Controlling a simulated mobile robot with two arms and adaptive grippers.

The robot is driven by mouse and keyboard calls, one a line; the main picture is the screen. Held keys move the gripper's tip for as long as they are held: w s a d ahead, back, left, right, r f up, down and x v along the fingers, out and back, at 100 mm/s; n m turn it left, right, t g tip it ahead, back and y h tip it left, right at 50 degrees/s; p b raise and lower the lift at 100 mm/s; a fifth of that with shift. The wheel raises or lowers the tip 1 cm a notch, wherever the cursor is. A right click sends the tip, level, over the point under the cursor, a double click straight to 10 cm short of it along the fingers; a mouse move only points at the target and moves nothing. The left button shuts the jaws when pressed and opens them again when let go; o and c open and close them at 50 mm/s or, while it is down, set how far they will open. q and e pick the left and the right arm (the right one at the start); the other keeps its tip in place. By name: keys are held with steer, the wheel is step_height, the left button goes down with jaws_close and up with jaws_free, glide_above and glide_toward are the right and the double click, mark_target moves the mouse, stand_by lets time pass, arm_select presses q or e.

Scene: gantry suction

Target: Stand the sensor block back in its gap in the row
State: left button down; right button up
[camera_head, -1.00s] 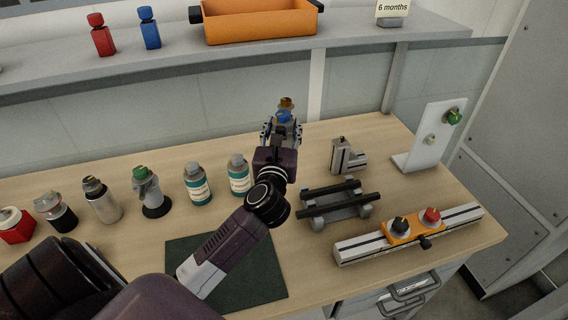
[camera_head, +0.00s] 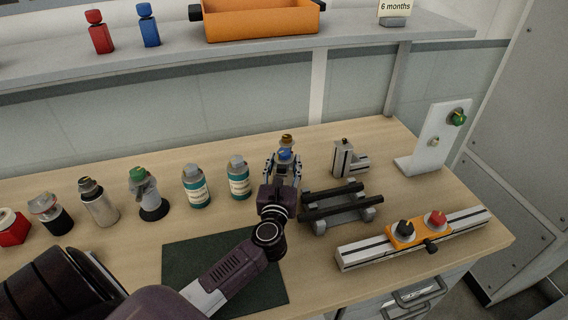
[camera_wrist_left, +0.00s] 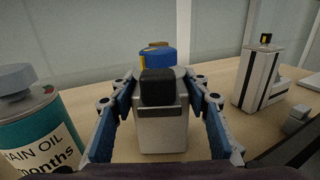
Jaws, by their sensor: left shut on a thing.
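My left gripper (camera_head: 283,163) is shut on the sensor block, a grey box-shaped body with a black cap on its near side, seen in the left wrist view (camera_wrist_left: 161,128). A blue part (camera_head: 285,154) with a brass-coloured top shows above and behind it. The fingers (camera_wrist_left: 160,105) press on both sides. The block is upright over the bench, between the nearer oil bottle (camera_head: 238,179) on its left and a grey slotted block with a foot (camera_head: 345,160) on its right. I cannot tell whether its base touches the bench. My right gripper is out of view.
The row runs left with another oil bottle (camera_head: 195,187), a green-topped fitting (camera_head: 145,193), a metal canister (camera_head: 98,204) and more. A black-barred cradle (camera_head: 340,208) and a rail with an orange carriage (camera_head: 407,233) stand front right. A dark mat (camera_head: 190,262) lies in front.

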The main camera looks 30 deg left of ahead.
arm_select(q)
steer(key=shift+r, duration=0.15)
steer(key=c, duration=1.3)
jaws_free()
steer(key=shift+f, duration=0.25)
steer(key=shift+o, duration=1)
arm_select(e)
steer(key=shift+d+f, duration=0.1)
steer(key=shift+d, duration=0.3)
arm_select(q)
steer(key=shift+r, duration=0.25)
steer(key=b+v, duration=0.2)
steer(key=v, duration=0.9)
steer(key=shift+s+d+f, duration=0.1)
steer(key=shift+s+f, duration=0.05)
steer(key=shift+s, duration=0.05)
steer(key=shift+s+d, duration=0.15)
steer(key=shift+s, duration=0.2)
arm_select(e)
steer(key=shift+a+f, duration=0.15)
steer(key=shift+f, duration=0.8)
